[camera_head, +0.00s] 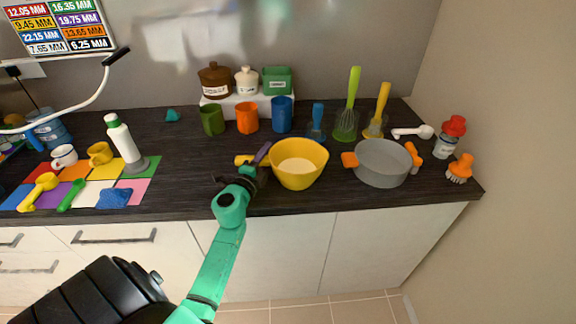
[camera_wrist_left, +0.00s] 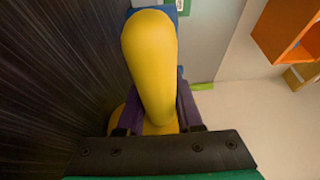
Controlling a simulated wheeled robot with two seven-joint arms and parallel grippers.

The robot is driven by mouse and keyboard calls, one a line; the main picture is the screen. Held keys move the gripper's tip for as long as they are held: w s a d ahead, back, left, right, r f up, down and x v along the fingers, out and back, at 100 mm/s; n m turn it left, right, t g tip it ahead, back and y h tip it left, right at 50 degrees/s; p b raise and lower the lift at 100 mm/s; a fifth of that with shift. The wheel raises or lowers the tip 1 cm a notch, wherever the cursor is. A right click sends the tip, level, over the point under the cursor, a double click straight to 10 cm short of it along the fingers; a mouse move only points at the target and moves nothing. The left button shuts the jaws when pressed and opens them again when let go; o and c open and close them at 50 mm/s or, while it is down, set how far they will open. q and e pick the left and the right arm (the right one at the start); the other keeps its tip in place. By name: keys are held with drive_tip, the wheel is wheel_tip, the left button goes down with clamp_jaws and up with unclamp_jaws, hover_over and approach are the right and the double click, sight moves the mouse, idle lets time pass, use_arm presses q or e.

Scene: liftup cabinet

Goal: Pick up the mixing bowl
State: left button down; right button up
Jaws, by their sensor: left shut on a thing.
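The yellow mixing bowl (camera_head: 298,172) sits at the front of the dark counter, its open top facing up. My left gripper (camera_head: 263,163) is at the bowl's left side. In the left wrist view, the purple fingers (camera_wrist_left: 160,108) lie on either side of a yellow surface (camera_wrist_left: 150,62), which looks like the bowl; the gripper is shut on it. The exact contact is partly hidden in the head view. A small yellow thing (camera_head: 243,160) shows just left of the fingers. My right gripper is out of view.
A grey pan (camera_head: 382,164) with orange handles stands close to the right of the bowl. Green, orange and blue cups (camera_head: 247,118) stand behind. Coloured mats (camera_head: 101,194) with mugs and scoops lie left. The counter's front edge (camera_head: 340,208) runs just before the bowl.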

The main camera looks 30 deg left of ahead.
use_arm(q)
wheel_tip(320, 180, up, 20)
drive_tip(key=p, duration=1.5)
drive_tip(key=shift+p, duration=0.4)
drive_tip(key=shift+w, duration=0.1)
drive_tip(key=c, duration=1.2)
unclamp_jaws()
drive_tip(key=shift+c, duration=0.2)
clamp_jaws()
